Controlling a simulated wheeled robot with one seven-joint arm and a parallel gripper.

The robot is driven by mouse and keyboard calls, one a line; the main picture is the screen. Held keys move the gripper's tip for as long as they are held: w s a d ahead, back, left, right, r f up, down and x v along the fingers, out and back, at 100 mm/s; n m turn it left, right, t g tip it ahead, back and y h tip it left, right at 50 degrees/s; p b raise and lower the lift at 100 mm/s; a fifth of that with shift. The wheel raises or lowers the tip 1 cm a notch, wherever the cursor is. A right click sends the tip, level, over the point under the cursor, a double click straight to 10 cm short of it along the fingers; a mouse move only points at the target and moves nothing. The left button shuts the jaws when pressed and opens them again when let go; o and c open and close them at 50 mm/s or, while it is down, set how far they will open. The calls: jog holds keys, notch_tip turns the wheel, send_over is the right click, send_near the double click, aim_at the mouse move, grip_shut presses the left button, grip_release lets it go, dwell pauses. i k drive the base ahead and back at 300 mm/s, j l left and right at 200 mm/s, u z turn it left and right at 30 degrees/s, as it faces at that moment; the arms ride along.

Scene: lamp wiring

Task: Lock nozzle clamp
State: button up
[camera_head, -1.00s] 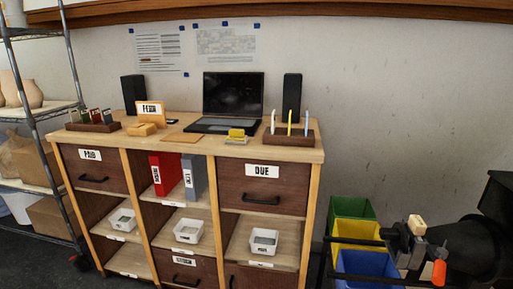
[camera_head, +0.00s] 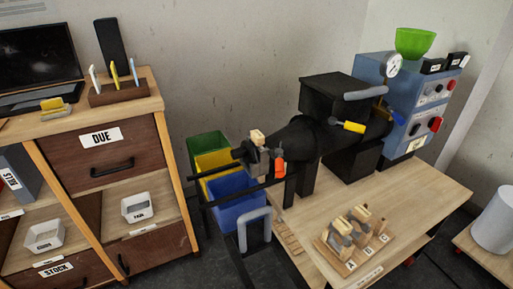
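A black machine barrel (camera_head: 315,138) stands on the wooden bench and narrows toward a nozzle end on its left. At that end sits a grey block with a pale top piece (camera_head: 257,137), and an orange handle (camera_head: 280,166) hangs down beside it. This looks like the nozzle clamp; I cannot tell whether it is locked. A yellow-ended lever (camera_head: 352,127) sticks out from the barrel farther right. My gripper is not in view.
Green, yellow and blue bins (camera_head: 236,198) stand below the nozzle end. A rack of lettered blocks (camera_head: 350,238) sits on the bench (camera_head: 420,205). A blue control cabinet (camera_head: 380,75) is behind right. A wooden cabinet (camera_head: 115,150) stands left.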

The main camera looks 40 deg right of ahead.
aim_at(279, 152)
jog(key=i+j, duration=0.1)
jog(key=j, duration=0.25)
jog(key=i+j, duration=0.15)
jog(key=j, duration=0.2)
jog(key=i+j, duration=0.1)
jog(key=j, duration=0.25)
jog(key=i+j+z, duration=0.1)
jog(key=j, duration=0.2)
